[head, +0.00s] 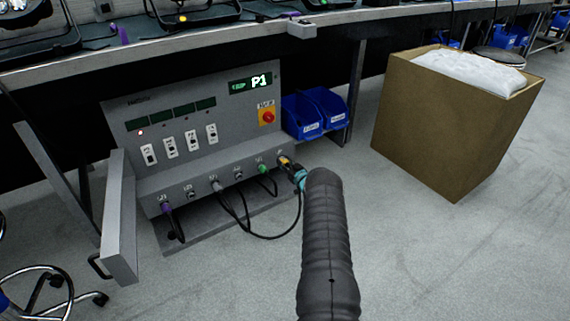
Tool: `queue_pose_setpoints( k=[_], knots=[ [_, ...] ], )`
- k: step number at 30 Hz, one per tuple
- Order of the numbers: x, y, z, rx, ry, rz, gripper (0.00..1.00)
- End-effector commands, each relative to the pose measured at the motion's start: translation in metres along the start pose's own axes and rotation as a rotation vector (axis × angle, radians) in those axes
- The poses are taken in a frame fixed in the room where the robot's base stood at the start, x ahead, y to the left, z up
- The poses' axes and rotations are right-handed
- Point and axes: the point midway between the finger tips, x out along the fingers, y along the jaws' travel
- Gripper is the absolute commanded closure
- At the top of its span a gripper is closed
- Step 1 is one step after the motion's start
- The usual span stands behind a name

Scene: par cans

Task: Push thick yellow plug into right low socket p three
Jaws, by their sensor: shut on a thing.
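The thick yellow plug (286,162) is at the right end of the lower socket row on the grey power box (225,150). A black cable hangs from it and loops back under the box. My gripper (297,174) is shut on the plug, coming from the lower right; its fingers are mostly hidden behind my dark arm. The plug's front end is at or against the rightmost socket, which it covers. I cannot tell how deep it sits. The small socket labels are too small to read.
Purple (167,209), grey (216,186) and green (263,169) plugs sit in the same row. An open grey door (119,222) stands at left. Blue bins (303,118) are right of the box, under the bench (200,38). A cardboard box (430,130) stands at right on open floor.

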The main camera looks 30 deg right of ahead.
Motion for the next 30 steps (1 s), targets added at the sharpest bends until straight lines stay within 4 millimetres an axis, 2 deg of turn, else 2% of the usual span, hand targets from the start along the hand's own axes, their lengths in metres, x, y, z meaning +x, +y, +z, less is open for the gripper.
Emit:
queue_pose_setpoints(
  k=[11, 12, 14, 15, 25, 30],
  knots=[
    [0.003, 0.000, 0.000, 0.000, 0.000, 0.000, 1.00],
    [0.003, 0.000, 0.000, 0.000, 0.000, 0.000, 0.60],
    [0.003, 0.000, 0.000, 0.000, 0.000, 0.000, 0.45],
    [0.003, 0.000, 0.000, 0.000, 0.000, 0.000, 0.41],
    [0.001, 0.000, 0.000, 0.000, 0.000, 0.000, 0.41],
    [-0.012, 0.001, 0.000, 0.000, 0.000, 0.001, 0.41]
  ],
)
